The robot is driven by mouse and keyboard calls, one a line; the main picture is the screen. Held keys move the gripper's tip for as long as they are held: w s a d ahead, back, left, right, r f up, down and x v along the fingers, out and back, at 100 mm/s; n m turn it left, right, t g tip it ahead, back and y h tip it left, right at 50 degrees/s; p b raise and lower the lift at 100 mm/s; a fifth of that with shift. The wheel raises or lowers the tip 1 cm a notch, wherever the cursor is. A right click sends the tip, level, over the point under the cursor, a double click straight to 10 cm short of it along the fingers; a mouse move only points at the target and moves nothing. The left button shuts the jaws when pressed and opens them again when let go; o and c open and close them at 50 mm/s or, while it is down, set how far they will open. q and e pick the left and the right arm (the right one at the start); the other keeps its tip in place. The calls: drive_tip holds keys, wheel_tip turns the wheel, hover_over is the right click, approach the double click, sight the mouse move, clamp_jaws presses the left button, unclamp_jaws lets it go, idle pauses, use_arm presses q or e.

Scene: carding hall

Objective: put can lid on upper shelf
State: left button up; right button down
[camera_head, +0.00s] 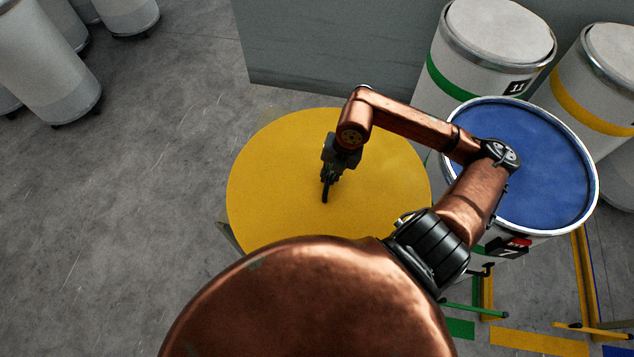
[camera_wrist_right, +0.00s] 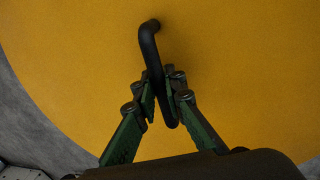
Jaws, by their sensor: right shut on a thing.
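The can lid is a large yellow disc (camera_head: 270,180) in front of my body in the head view. It fills most of the right wrist view (camera_wrist_right: 250,60). A black bar handle (camera_wrist_right: 150,45) stands on it. My right gripper (camera_head: 325,188) reaches over the lid from the right. In the right wrist view its green fingers (camera_wrist_right: 165,98) are shut on the handle. Whether the lid hangs free or rests on something cannot be told. My left gripper is not in view. No upper shelf can be made out.
A can with a blue top (camera_head: 545,165) stands close right of the lid, under my right arm. White cans with a green band (camera_head: 490,45) and a yellow band (camera_head: 590,105) stand behind. A grey panel (camera_head: 330,45) is at the back.

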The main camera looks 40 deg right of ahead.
sight(318, 175)
drive_tip(key=w+f+b, duration=0.1)
drive_tip(key=w+f, duration=0.1)
drive_tip(key=w+a+f+b, duration=0.1)
drive_tip(key=w+f, duration=0.1)
drive_tip(key=shift+w+f, duration=0.1)
drive_tip(key=shift+f, duration=0.2)
drive_tip(key=shift+w+a+f+b, duration=0.15)
drive_tip(key=shift+f+b, duration=0.2)
drive_tip(key=shift+f, duration=0.05)
drive_tip(key=f+b, duration=0.2)
drive_tip(key=f, duration=0.1)
drive_tip(key=shift+w+a+f, duration=0.1)
drive_tip(key=shift+w+f, duration=0.15)
drive_tip(key=shift+w, duration=0.15)
drive_tip(key=shift+f, duration=0.1)
drive_tip(key=shift+s, duration=0.1)
use_arm(q)
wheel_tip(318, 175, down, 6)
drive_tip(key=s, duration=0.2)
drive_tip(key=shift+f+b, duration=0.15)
drive_tip(key=shift+b, duration=0.25)
use_arm(e)
drive_tip(key=shift+f, duration=0.4)
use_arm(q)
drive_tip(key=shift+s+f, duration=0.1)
use_arm(e)
drive_tip(key=shift+f, duration=0.15)
drive_tip(key=c, duration=2)
unclamp_jaws()
